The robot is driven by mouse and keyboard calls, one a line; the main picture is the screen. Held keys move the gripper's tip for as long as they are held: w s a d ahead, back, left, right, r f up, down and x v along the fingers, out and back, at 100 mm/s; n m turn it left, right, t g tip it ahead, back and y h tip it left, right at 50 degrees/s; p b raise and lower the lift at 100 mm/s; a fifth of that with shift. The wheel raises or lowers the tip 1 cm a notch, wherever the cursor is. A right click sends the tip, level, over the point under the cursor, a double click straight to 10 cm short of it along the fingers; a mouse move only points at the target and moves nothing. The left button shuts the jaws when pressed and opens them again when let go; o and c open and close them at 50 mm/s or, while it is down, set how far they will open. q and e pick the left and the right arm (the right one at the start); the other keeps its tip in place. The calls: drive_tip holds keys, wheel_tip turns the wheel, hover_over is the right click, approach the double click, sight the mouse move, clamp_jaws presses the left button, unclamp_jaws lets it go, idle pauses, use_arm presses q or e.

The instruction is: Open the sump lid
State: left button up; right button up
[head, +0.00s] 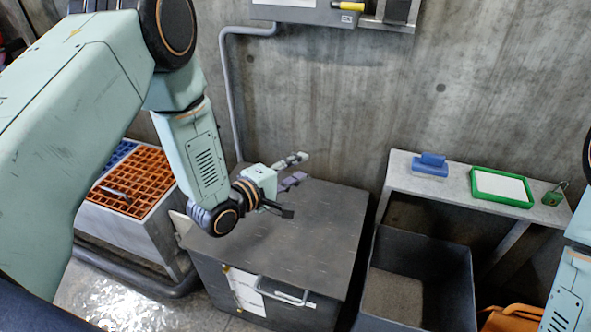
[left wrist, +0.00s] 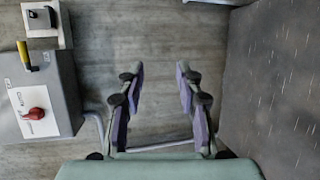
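A large grey box stands against the wall in the middle of the head view. Its flat dark lid (head: 315,225) is closed, and it also shows at the right of the left wrist view (left wrist: 275,90). A metal bar handle (head: 283,292) sits at the lid's front edge. My left gripper (head: 296,184) is above the back part of the lid, apart from the handle. In the left wrist view (left wrist: 160,95) its purple-padded fingers are spread with nothing between them. My right gripper is out of the frames.
An orange grate (head: 150,172) tops a bin on the left. An open dark bin (head: 455,262) stands to the right, by a shelf (head: 400,172) with a green-framed tray (head: 502,187) and a blue block (head: 430,166). A panel with a red lever (left wrist: 36,113) hangs on the wall.

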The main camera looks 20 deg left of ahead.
use_arm(q)
drive_tip(key=shift+d, duration=0.1)
drive_tip(key=shift+c, duration=0.5)
clamp_jaws()
idle(0.3)
drive_tip(key=shift+o, duration=0.5)
unclamp_jaws()
drive_tip(key=v, duration=1.2)
drive_tip(key=shift+c, duration=0.5)
